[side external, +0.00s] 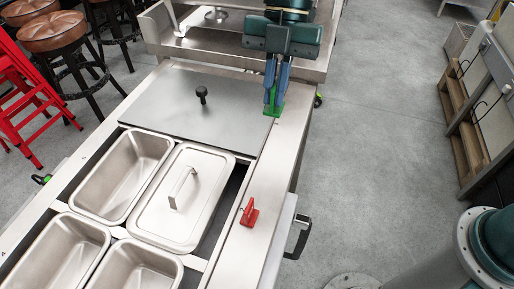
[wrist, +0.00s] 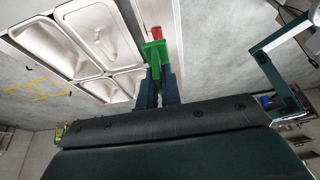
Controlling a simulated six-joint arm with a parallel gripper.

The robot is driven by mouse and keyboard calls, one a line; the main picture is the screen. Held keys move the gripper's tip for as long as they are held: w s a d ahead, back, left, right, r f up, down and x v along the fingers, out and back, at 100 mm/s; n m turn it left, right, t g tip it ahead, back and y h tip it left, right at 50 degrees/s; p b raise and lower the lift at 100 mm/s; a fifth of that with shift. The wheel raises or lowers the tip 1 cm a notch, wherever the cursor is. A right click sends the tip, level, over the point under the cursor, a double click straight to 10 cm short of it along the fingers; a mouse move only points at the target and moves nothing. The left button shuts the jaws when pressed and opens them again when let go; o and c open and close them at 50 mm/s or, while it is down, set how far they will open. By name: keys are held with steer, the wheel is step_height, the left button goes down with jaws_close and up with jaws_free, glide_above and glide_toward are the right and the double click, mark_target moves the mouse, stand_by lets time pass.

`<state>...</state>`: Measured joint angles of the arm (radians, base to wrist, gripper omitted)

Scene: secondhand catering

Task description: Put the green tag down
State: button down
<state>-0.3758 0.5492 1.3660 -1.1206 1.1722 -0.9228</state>
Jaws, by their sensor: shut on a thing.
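The green tag (side external: 275,108) is between the fingertips of my gripper (side external: 274,98), which is shut on it. It is over the steel rail (side external: 232,245) by the right corner of the flat lid. I cannot tell whether its base touches the steel. In the wrist view the green tag (wrist: 154,53) sticks out ahead of the blue fingers of my gripper (wrist: 158,84). A similar red tag (side external: 249,213) stands on the rail nearer the camera; it also shows in the wrist view (wrist: 157,33).
A flat grey lid (side external: 196,108) with a black knob lies left of my gripper. Open steel pans (side external: 122,178) and a pan with a handled lid (side external: 183,202) sit in the counter. The rail between the green and red tags is clear.

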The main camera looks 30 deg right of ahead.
steer(key=shift+f, duration=0.1)
steer(key=shift+f, duration=9.95)
steer(key=shift+f, duration=0.15)
steer(key=c, duration=1.6)
jaws_free()
steer(key=shift+v, duration=6.2)
steer(key=shift+s, duration=0.1)
